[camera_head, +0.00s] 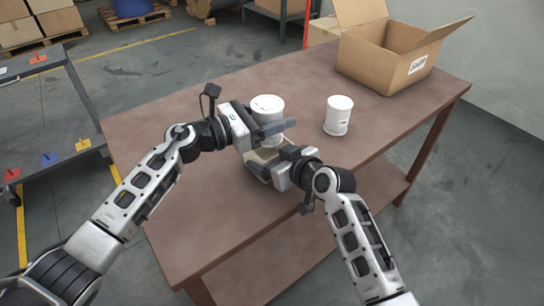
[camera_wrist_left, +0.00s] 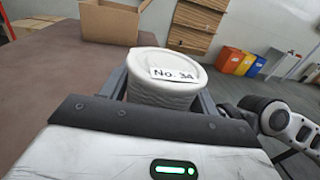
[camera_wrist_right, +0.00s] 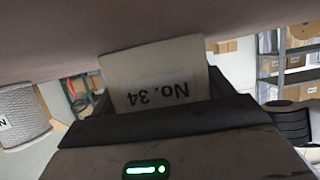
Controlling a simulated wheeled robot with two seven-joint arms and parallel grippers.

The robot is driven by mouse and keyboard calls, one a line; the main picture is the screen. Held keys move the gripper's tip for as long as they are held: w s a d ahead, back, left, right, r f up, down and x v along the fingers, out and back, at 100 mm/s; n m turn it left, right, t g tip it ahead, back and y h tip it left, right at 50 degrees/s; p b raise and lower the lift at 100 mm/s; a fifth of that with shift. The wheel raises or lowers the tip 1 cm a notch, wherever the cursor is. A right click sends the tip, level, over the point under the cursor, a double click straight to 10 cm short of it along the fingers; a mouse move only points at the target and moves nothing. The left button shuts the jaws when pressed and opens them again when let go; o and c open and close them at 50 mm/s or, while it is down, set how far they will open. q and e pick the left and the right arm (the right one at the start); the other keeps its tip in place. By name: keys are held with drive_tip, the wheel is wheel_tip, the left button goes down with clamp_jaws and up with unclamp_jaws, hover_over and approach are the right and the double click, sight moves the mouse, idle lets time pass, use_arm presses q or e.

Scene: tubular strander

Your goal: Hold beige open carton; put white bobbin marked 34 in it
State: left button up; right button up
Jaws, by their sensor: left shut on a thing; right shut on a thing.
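The white bobbin (camera_head: 267,105) is upright in my left gripper (camera_head: 268,127). In the left wrist view the bobbin (camera_wrist_left: 168,78) shows a "No. 34" label on its top, between the two fingers. The beige carton (camera_head: 256,158) is at the near side of the table, below the bobbin in the head view. My right gripper (camera_head: 272,165) is shut on it. In the right wrist view the carton (camera_wrist_right: 150,65) carries a "No. 34" label, seen upside down. The grippers partly hide the carton. The bobbin appears above or just behind it; I cannot tell which.
Another white bobbin (camera_head: 338,115) stands on the brown table (camera_head: 215,95), right of the grippers. A large open cardboard box (camera_head: 390,55) sits at the table's far right corner. A grey rack (camera_head: 50,110) stands left of the table. The table's far left part is clear.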

use_arm(q)
drive_tip(key=shift+f, duration=1.5)
drive_tip(key=o, duration=1.1)
drive_tip(key=shift+o, duration=0.2)
drive_tip(key=shift+f, duration=0.1)
use_arm(e)
drive_tip(key=o, duration=0.9)
use_arm(q)
drive_tip(key=v, duration=1.2)
drive_tip(key=shift+w, duration=0.1)
use_arm(e)
drive_tip(key=shift+s, duration=0.1)
